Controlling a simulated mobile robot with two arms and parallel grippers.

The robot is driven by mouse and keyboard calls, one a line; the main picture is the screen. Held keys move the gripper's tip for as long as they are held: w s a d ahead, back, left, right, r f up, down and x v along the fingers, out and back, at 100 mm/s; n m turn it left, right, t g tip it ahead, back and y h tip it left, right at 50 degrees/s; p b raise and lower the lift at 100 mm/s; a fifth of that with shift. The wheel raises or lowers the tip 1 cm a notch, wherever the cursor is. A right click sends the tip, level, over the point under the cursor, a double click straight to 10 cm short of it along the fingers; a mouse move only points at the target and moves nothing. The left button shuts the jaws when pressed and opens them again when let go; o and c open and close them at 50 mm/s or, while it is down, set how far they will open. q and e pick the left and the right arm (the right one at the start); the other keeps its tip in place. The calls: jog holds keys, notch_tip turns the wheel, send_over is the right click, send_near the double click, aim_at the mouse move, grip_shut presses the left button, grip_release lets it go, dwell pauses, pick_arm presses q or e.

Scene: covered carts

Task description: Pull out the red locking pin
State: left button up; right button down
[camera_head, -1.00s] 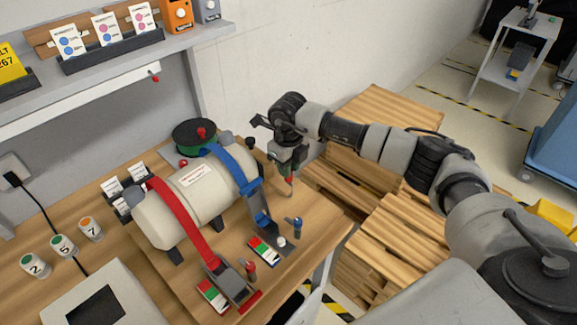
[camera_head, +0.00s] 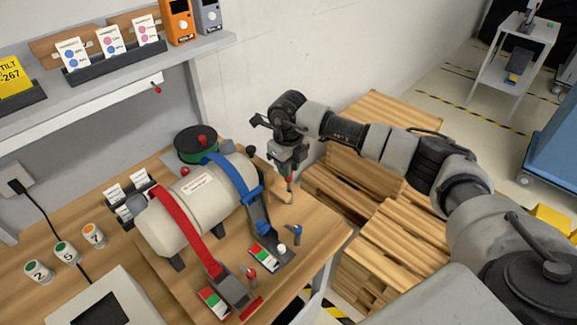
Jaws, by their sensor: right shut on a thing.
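My right gripper (camera_head: 288,173) points down over the far right part of the wooden table. It is shut on a small, thin red piece (camera_head: 289,184), mostly hidden by the fingers; I cannot tell its full shape. A red pin (camera_head: 250,274) stands beside the buckle of the red strap (camera_head: 184,225), at the front of the cream tank (camera_head: 178,213). The gripper is well apart from that pin. A blue pin (camera_head: 297,233) stands beside the blue strap's buckle (camera_head: 262,228). My left gripper is not in view.
A green reel (camera_head: 195,150) with a red knob stands behind the tank. Numbered cups (camera_head: 65,252) and a grey box with a dark panel (camera_head: 97,303) are at left. A shelf (camera_head: 130,75) hangs above. Wooden pallets (camera_head: 385,240) lie beyond the table's right edge.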

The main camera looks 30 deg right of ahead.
jog(key=shift+r+p, duration=0.45)
jog(key=shift+r, duration=0.45)
